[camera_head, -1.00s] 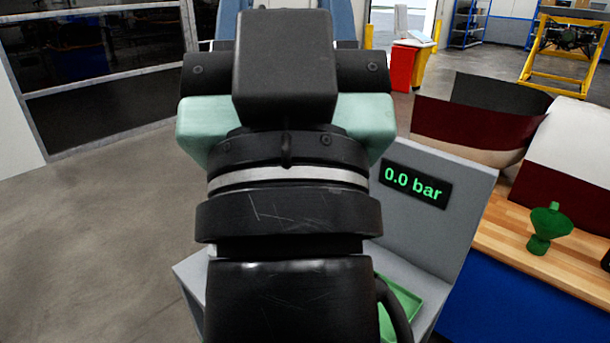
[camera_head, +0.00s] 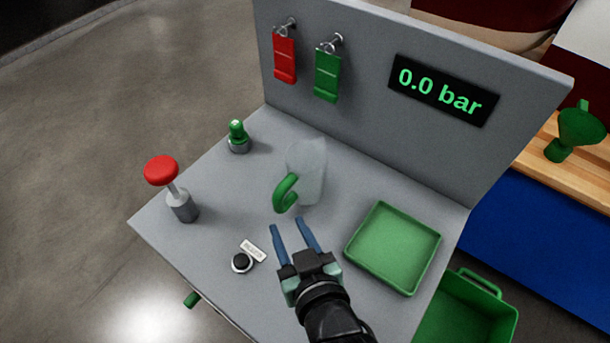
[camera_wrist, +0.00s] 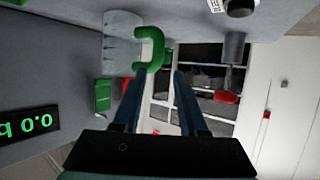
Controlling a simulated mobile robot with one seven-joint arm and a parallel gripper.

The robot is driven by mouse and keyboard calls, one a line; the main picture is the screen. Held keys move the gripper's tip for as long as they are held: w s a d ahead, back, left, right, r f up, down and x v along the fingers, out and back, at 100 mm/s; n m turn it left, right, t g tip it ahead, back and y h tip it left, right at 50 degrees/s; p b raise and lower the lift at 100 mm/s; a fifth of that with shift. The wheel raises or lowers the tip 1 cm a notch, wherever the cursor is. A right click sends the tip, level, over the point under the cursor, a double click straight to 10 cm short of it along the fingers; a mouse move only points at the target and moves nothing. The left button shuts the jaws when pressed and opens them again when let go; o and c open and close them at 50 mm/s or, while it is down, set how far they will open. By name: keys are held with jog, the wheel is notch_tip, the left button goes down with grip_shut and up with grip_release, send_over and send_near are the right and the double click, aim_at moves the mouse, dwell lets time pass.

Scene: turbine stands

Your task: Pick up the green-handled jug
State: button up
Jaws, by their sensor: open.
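The jug (camera_head: 312,170) is clear with a green handle (camera_head: 284,193) and stands on the grey bench. Its handle faces left and toward me in the head view. My gripper (camera_head: 289,222) is open and empty, with its two blue fingers pointing at the jug from just in front of the handle. In the wrist view, which is turned over, the jug (camera_wrist: 118,50) and its handle (camera_wrist: 157,48) lie just beyond the fingertips (camera_wrist: 158,75). The handle shows in line with the gap between the fingers. The fingers look apart from the handle.
A red mushroom button (camera_head: 162,170) and a green valve (camera_head: 238,135) stand left of the jug. A black button (camera_head: 242,262) is near the front. A green tray (camera_head: 390,248) lies to the right. Red (camera_head: 284,58) and green (camera_head: 327,76) tags hang on the back panel (camera_head: 370,110).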

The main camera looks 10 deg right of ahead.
aim_at(277, 204)
jog(key=x, duration=0.6)
jog(key=shift+w+f, duration=0.1)
jog(key=shift+w, duration=0.25)
jog(key=shift+p+x, duration=0.3)
jog(key=shift+x, duration=2.75)
jog(key=shift+d, duration=0.1)
grip_shut()
